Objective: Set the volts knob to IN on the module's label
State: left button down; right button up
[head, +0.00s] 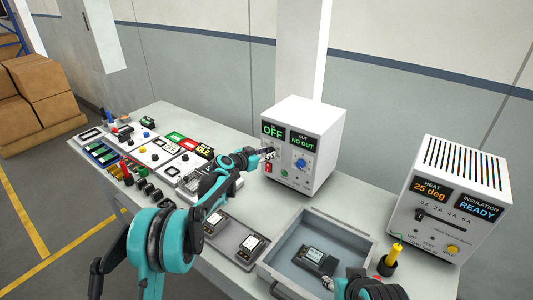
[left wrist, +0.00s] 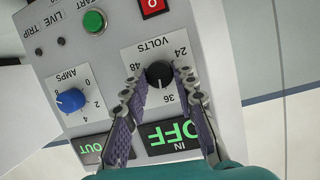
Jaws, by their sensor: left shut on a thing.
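The white power supply (head: 318,126) stands at the back of the table; its left display reads OFF and its right one NO OUT. The black volts knob (left wrist: 159,74) shows in the left wrist view, upside down, among the marks 24, 36 and 48. I cannot read its pointer. My left gripper (head: 270,153) is at the front panel, its fingers (left wrist: 158,82) shut on the volts knob from both sides. A module (head: 315,257) with a white label lies in the grey tray (head: 345,228); the label is too small to read. My right gripper (head: 332,283) is partly visible at the bottom.
The blue amps knob (left wrist: 71,100), the green start button (left wrist: 94,21) and a red switch (left wrist: 153,6) share the panel. Two modules (head: 233,235) sit in a holder left of the tray. A heat and insulation tester (head: 450,200) stands at the right. Several small parts crowd the left.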

pick_arm(q)
jog(key=shift+n+g+h, duration=0.3)
jog(key=shift+n, duration=0.2)
dwell(0.3)
jog(key=c, duration=1.2)
grip_release()
jog(key=v, duration=1.2)
jog(key=shift+a+f, duration=0.1)
